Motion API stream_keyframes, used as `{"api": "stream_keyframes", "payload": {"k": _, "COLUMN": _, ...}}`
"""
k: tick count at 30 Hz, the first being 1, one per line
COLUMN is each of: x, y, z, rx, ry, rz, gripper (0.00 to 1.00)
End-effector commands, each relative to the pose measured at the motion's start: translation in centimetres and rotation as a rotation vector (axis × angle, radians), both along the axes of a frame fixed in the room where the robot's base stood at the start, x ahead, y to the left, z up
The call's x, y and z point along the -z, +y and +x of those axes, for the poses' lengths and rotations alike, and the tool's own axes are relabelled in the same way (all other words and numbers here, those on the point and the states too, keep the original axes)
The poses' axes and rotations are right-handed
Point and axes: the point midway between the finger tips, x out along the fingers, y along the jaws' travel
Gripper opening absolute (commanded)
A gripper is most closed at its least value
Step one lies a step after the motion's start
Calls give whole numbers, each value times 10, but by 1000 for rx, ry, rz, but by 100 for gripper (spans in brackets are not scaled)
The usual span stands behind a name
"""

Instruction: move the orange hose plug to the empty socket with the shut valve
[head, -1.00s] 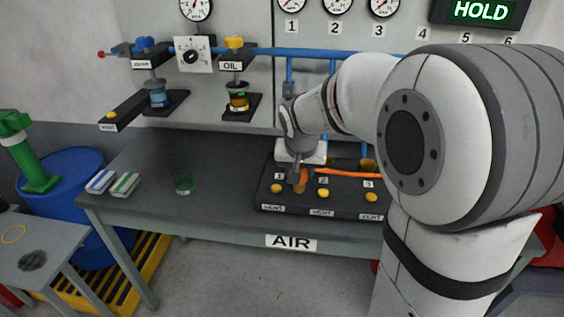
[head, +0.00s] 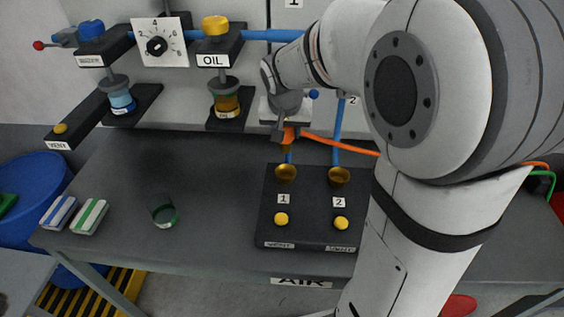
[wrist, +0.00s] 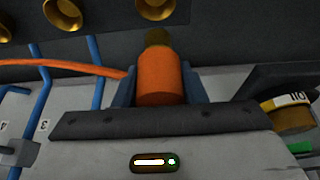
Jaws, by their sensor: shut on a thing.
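The orange hose plug (head: 291,135) is held in my gripper (head: 283,131), above and behind the socket labelled 1 (head: 286,173). In the wrist view, the orange plug (wrist: 158,82) sits between both fingers of my gripper (wrist: 158,90), its brass tip pointing at the panel, apart from the sockets. Socket 1 and socket 2 (head: 340,177) show open brass mouths. My arm hides the sockets to the right. A blue valve knob (head: 313,94) shows beside my gripper; whether it is shut I cannot tell.
The orange hose (head: 340,145) runs right behind my arm. Yellow vent buttons (head: 281,219) stand in front of the sockets. Water and oil fittings (head: 224,100) are at the back left.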

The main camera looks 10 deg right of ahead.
Motion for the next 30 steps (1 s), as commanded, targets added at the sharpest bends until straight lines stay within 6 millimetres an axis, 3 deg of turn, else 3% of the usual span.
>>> {"api": "stream_keyframes", "payload": {"k": 6, "x": 42, "y": -1, "z": -1, "rx": 1, "ry": 6, "rz": -1, "gripper": 11}}
{"api": "stream_keyframes", "payload": {"k": 20, "x": 93, "y": -1, "z": -1, "rx": 2, "ry": 5, "rz": 0, "gripper": 11}}
{"api": "stream_keyframes", "payload": {"k": 30, "x": 98, "y": 0, "z": 0, "rx": 1, "ry": 1, "rz": 1, "gripper": 11}}
